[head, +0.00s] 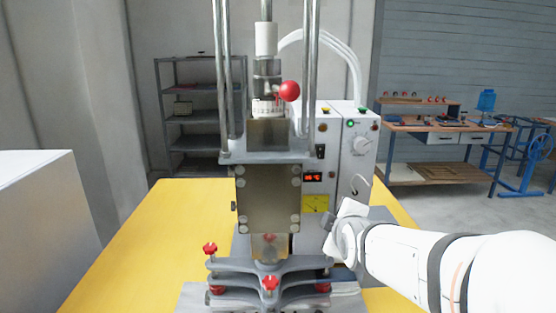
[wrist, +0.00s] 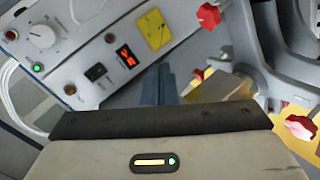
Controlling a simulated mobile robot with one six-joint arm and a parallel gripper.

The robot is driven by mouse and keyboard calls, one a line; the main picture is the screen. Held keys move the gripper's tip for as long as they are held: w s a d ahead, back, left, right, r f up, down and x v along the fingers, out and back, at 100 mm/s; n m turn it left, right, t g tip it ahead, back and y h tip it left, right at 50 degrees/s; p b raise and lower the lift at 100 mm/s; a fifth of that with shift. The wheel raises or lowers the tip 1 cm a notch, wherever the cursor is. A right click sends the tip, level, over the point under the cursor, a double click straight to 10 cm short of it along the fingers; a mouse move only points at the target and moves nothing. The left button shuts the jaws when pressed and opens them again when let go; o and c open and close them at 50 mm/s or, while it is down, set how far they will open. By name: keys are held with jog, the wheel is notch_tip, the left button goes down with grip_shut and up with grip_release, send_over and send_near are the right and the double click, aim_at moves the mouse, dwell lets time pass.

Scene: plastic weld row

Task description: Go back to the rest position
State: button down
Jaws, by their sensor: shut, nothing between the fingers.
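My gripper (head: 329,222) is at the right of the plastic welding machine (head: 268,195) in the head view, in front of the control box. In the wrist view its two dark fingers (wrist: 158,84) are together, with nothing visible between them. The white arm reaches in from the lower right of the head view. The control box (head: 357,150) with dial, red display and yellow label is partly hidden by the arm. It also shows in the wrist view (wrist: 75,45), beyond the fingers.
The machine stands on a yellow table (head: 130,240). Red star knobs (head: 270,283) stick out from its base, and some show close to the right of the gripper in the wrist view (wrist: 209,16). A red ball lever (head: 289,91) sits higher up. Open floor lies behind the table.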

jog(key=s+f+m+g, duration=0.2)
jog(key=s+m+g, duration=0.1)
jog(key=s, duration=0.4)
jog(key=s+f+m+g+p, duration=0.1)
jog(key=s+f+m+g, duration=0.2)
jog(key=s, duration=0.4)
jog(key=s+f+m+g+p, duration=0.1)
jog(key=s+f+m+g, duration=0.2)
jog(key=s+m, duration=0.4)
jog(key=shift+s+d+g, duration=0.15)
jog(key=shift+g, duration=0.55)
